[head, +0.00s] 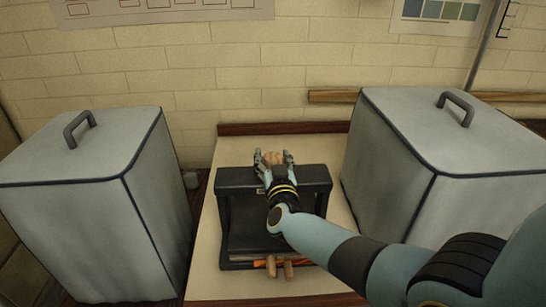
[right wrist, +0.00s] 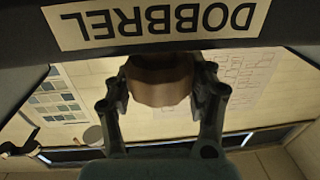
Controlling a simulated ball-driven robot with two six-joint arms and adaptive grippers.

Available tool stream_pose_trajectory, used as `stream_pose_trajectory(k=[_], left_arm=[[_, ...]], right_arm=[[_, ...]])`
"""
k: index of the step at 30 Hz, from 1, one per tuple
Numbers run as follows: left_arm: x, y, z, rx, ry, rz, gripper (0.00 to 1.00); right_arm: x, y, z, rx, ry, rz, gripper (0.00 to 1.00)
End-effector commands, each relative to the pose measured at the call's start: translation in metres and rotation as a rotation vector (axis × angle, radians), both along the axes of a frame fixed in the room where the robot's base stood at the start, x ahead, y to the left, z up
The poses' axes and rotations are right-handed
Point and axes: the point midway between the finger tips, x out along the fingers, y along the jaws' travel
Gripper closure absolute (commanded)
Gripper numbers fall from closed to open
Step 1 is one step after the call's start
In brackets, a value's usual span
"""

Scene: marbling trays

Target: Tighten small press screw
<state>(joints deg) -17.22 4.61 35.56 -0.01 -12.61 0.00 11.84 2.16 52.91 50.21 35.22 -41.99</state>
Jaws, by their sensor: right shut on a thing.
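The small press (head: 316,178) is a black frame that stands on the table between two grey covered boxes. Its screw has a brown, ribbed, wood-like knob (head: 273,158) at the top; the knob also fills the middle of the right wrist view (right wrist: 160,80). My right gripper (head: 276,160) reaches over the press and is shut on this knob, with one finger on each side. In the right wrist view a label reading DOBBREL (right wrist: 155,24) shows upside down on the dark press. The gripper and forearm hide part of the press. My left gripper is not in view.
A large grey box (head: 85,215) stands on the left and another (head: 400,170) on the right, each with a handle on top. The pale table (head: 205,265) has narrow free strips beside the press. Two wooden pegs (head: 272,266) stick out at the press's front.

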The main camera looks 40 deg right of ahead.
Motion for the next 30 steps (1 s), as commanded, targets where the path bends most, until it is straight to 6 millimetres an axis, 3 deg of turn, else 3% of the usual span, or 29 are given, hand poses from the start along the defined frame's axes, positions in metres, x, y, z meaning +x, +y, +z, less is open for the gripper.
stream_pose_trajectory(k=[13, 14, 18, 30], left_arm=[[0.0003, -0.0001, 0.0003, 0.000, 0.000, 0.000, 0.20], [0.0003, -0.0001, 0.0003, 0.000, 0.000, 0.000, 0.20], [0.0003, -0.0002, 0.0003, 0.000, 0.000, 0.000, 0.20], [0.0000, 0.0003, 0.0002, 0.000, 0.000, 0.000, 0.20]], right_arm=[[0.0001, -0.0003, 0.0003, -0.001, 0.002, -0.009, 0.77], [0.0000, -0.0002, 0.0003, -0.001, 0.002, -0.009, 0.41], [0.0000, -0.0001, 0.0000, -0.001, 0.002, -0.008, 0.22], [-0.0072, 0.0041, -0.0012, 0.001, 0.003, -0.008, 0.20]])
